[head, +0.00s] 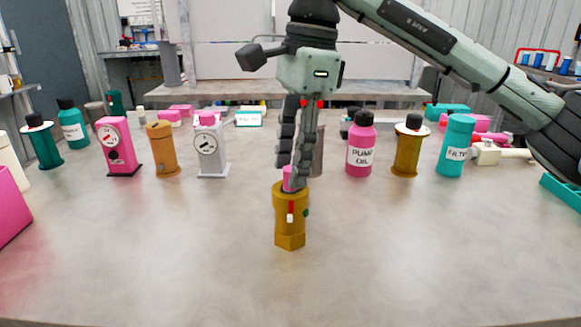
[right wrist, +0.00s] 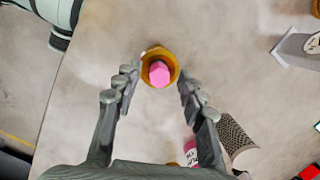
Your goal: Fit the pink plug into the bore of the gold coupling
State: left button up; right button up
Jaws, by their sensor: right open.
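The gold coupling (head: 290,222) stands upright in the middle of the table. The pink plug (head: 288,181) stands up out of its top, partly hidden by a finger. In the right wrist view the plug (right wrist: 159,74) shows inside the ring of the coupling's mouth (right wrist: 147,61), towards the lower side of the bore; how deep it sits I cannot tell. My right gripper (head: 291,172) points down over the coupling, fingers apart on either side of the plug, and in the wrist view there is a gap on both sides. My left gripper is not in view.
Behind stand a pink oil bottle (head: 361,148), a gold spool-like part (head: 407,150), a teal filter bottle (head: 455,147), a white gauge block (head: 210,150), an orange canister (head: 162,150) and a pink gauge block (head: 118,150). A knurled cylinder (right wrist: 236,136) is near the gripper. The table front is clear.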

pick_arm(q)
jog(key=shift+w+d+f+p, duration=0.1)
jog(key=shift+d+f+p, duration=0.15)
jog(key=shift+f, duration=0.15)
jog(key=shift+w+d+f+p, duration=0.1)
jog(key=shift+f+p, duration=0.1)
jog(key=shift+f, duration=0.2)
pick_arm(e)
notch_tip(320, 180, up, 10)
jog(key=d, duration=0.1)
jog(key=shift+w+d+r, duration=0.25)
